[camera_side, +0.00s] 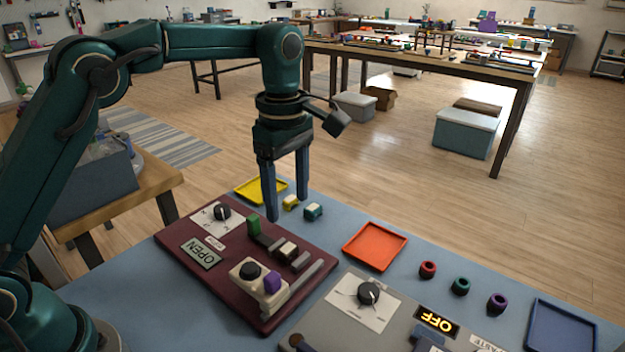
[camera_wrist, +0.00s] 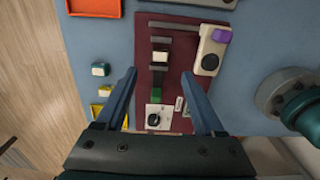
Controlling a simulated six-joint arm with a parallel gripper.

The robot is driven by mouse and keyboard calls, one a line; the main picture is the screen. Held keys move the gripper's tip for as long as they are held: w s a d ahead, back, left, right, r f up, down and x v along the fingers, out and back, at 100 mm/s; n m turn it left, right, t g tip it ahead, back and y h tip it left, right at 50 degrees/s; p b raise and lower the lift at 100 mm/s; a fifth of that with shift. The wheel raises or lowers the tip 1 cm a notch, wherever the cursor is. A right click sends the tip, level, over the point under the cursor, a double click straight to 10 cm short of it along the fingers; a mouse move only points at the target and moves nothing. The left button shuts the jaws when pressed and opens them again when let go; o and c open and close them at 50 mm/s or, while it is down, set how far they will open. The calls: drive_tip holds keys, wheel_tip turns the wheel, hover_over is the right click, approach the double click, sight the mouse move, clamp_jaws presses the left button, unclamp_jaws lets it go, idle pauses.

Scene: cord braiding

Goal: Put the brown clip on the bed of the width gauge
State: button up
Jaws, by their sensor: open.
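The brown clip (camera_side: 287,250), a small block with cream sides, sits on the maroon board in line with the width gauge's dark bar and green block (camera_side: 253,225). In the wrist view the brown clip (camera_wrist: 160,55) appears to rest on the bed between a grey bar (camera_wrist: 160,40) and the dark bar; its exact seating is hard to tell. My gripper (camera_side: 287,212) is open and empty, pointing down above the back of the board. In the wrist view my gripper (camera_wrist: 160,72) has its fingers wide apart, with the gauge seen between them, and nothing is held.
A yellow clip (camera_side: 290,202) and a teal clip (camera_side: 313,211) stand behind the board, near a yellow tray (camera_side: 247,192). An orange tray (camera_side: 375,262) lies to the right. A cream unit with black knob (camera_side: 250,271) and purple button (camera_side: 272,281) rises at the board's front.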

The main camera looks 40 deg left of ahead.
drive_tip(key=s+a+r+m+t, duration=0.2)
drive_tip(key=s+r+m+t, duration=0.1)
drive_tip(key=s+r+m, duration=0.5)
drive_tip(key=s+a+f+m+t, duration=0.1)
drive_tip(key=s+f+m, duration=0.4)
drive_tip(key=s+m, duration=0.5)
drive_tip(key=shift+s+a+t, duration=0.35)
drive_tip(key=shift+t, duration=0.45)
